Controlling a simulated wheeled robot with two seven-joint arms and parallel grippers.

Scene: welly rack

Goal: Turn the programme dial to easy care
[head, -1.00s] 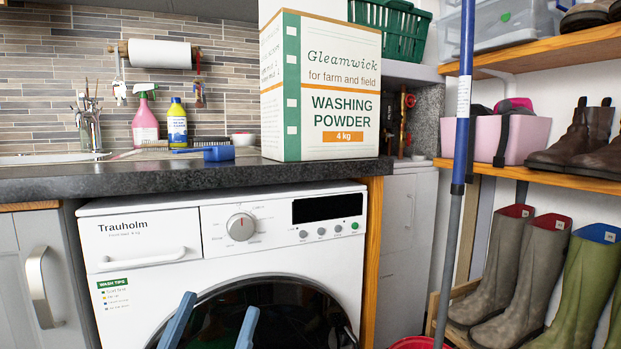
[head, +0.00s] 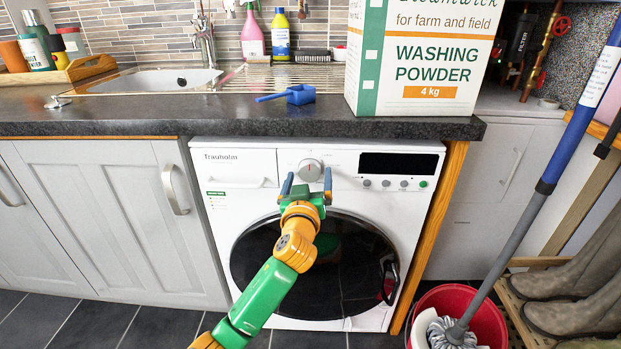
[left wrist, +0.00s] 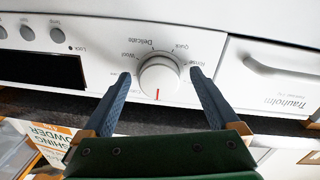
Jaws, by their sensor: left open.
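The programme dial (head: 309,168) is a round silver-white knob on the white washing machine (head: 212,212). In the left wrist view the dial (left wrist: 160,77) appears upside down, with its red mark towards the picture's bottom. Labels such as Wool, Delicate, Quick and Rinse show around it; I cannot make out easy care. My left gripper (head: 307,181) is open in front of the control panel. In the left wrist view its two blue fingers stand on either side of the dial, with small gaps and no clear contact. My right gripper is not in view.
A washing powder box (head: 425,60) and a blue scoop (head: 297,95) stand on the dark worktop (head: 240,122) above the machine. A display (head: 397,163) and buttons lie right of the dial. A red mop bucket (head: 480,315) with a leaning pole is at the lower right.

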